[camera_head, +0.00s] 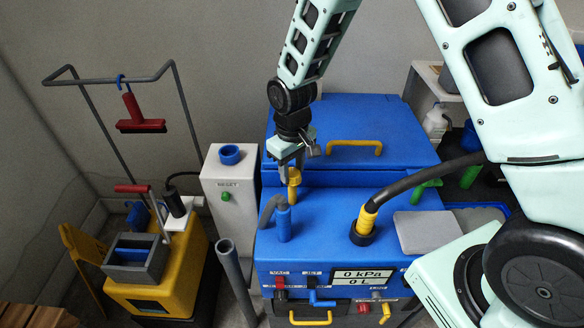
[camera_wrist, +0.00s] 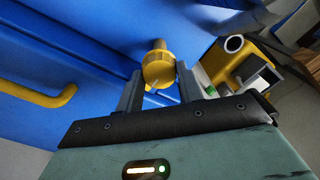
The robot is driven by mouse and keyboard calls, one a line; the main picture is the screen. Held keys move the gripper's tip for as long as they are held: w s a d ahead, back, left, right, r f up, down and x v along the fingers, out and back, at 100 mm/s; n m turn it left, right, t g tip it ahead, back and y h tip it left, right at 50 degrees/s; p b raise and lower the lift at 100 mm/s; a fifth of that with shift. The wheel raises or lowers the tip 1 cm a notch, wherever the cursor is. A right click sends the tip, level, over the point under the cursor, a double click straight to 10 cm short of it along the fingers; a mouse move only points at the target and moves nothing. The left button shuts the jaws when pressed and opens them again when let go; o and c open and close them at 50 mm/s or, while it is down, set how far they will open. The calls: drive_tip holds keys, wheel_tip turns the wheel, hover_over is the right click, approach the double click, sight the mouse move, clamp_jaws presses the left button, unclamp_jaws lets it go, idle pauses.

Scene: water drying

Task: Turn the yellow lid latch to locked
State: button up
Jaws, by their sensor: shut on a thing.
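The yellow lid latch (camera_head: 294,180) stands on the blue machine, near the left front of the blue lid (camera_head: 385,150). In the wrist view it is a round yellow knob (camera_wrist: 158,68) with a small pale pointer on its near side. My gripper (camera_head: 293,168) reaches down from above with its fingers on the latch. In the wrist view my gripper (camera_wrist: 159,76) has one finger on each side of the knob, shut on it. The fingers hide part of the latch in the head view, and I cannot read any lock marking.
A yellow lid handle (camera_head: 354,144) lies right of the latch. A blue-grey bent pipe (camera_head: 283,222) and a black hose with a yellow collar (camera_head: 368,216) rise from the machine top in front. A white RESET post (camera_head: 229,195) and a yellow bucket cart (camera_head: 168,275) stand left.

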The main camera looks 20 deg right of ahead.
drive_tip(key=o, duration=1)
drive_tip(key=shift+r, duration=0.1)
wheel_tip(320, 180, up, 17)
drive_tip(key=b, duration=0.3)
drive_tip(key=shift+r, duration=0.15)
drive_tip(key=s+a+f+n, duration=0.1)
drive_tip(key=s+a+f, duration=0.1)
drive_tip(key=s, duration=1.1)
drive_tip(key=s+a+f+n, duration=0.1)
drive_tip(key=s+a, duration=0.3)
drive_tip(key=s, duration=0.9)
drive_tip(key=shift+s+a+f+n+y, duration=0.15)
drive_tip(key=shift+f+n+y, duration=0.2)
drive_tip(key=shift+n, duration=0.35)
